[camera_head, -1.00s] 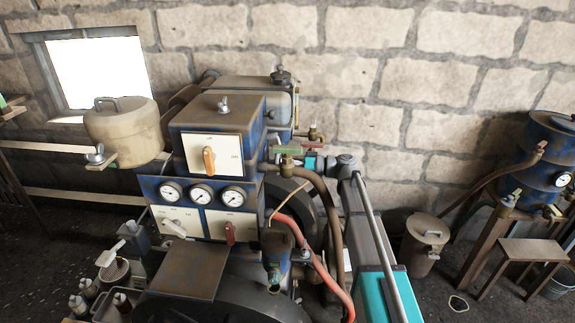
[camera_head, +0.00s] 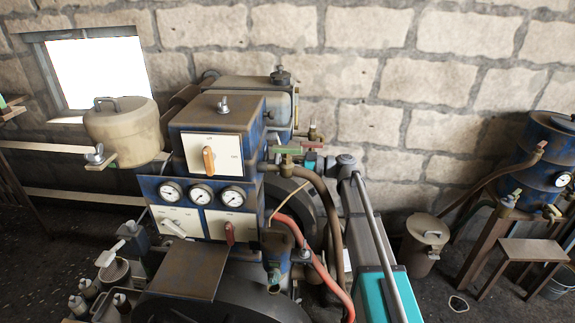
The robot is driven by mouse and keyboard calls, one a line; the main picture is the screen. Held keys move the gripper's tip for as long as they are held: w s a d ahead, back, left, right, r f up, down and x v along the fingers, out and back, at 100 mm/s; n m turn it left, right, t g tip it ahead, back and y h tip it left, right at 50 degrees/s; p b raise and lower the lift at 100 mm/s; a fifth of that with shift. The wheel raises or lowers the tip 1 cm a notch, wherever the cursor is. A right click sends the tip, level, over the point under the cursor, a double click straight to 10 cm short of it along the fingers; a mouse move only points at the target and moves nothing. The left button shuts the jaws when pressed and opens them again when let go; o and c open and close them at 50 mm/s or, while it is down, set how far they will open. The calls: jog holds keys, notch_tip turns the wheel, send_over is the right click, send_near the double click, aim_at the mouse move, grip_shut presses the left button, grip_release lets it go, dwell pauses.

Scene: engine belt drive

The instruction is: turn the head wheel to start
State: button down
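The blue, worn engine (camera_head: 217,115) stands in the middle, with a dial-knob panel and three gauges on its front. I cannot tell for sure which part is the head wheel. A green handle (camera_head: 287,150) sits on a brass valve at the engine's right side, and a red handle (camera_head: 313,145) is just beyond it. My grey and teal arm (camera_head: 378,245) reaches up from the bottom right, its far end close to the right of these valves. My gripper's fingers cannot be made out there, so neither opening nor contact can be told.
A beige lidded tank (camera_head: 124,133) stands on a bracket at left. A red hose (camera_head: 325,270) and brown pipes run down the engine's right side. A blue boiler (camera_head: 545,160), a stool (camera_head: 530,252) and a lidded can (camera_head: 425,240) are at right. Some floor between is clear.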

jog(key=shift+c, duration=1.5)
grip_release()
jog(key=d, duration=1.2)
jog(key=shift+s, duration=0.2)
